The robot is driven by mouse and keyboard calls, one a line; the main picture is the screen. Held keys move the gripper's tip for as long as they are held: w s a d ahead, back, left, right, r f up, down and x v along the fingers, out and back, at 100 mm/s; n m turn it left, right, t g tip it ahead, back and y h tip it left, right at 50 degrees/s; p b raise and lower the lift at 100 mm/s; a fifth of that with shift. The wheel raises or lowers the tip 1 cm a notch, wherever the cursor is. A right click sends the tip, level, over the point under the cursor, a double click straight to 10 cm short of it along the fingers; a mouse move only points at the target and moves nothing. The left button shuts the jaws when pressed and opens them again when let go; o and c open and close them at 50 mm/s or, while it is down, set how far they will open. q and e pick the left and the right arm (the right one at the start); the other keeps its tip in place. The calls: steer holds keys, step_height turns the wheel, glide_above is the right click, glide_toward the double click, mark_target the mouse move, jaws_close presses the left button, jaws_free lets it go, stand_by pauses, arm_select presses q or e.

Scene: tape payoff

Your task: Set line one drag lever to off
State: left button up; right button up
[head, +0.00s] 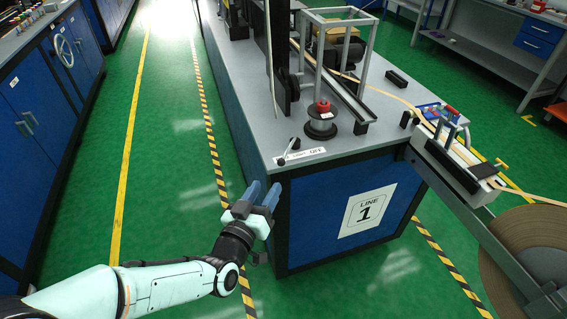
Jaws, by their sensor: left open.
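The line one drag lever (289,151) is a short thin rod with dark ends at the near left corner of the grey bench top. It slants up and to the right in the picture. A white label plate (306,156) lies beside it, with OFF legible at its right part; the rest is too small to read. I cannot tell which setting the lever is at. My left gripper (262,194) is open and empty, with its blue fingers pointing up in the picture. It is in front of the bench corner, below the lever in the picture and apart from it. My right gripper is out of view.
The blue bench (274,225) carries a LINE 1 sign (367,211). A spool with a red top (321,118) and a metal frame stand behind the lever. A large tape reel (520,255) is at the right. The green floor left of the bench is clear.

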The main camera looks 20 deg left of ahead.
mark_target(280, 165)
arm_select(q)
steer(key=w, duration=0.8)
steer(key=w+d, duration=0.1)
steer(key=w, duration=0.3)
steer(key=shift+d+f+b, duration=0.1)
steer(key=shift+b, duration=0.3)
jaws_close()
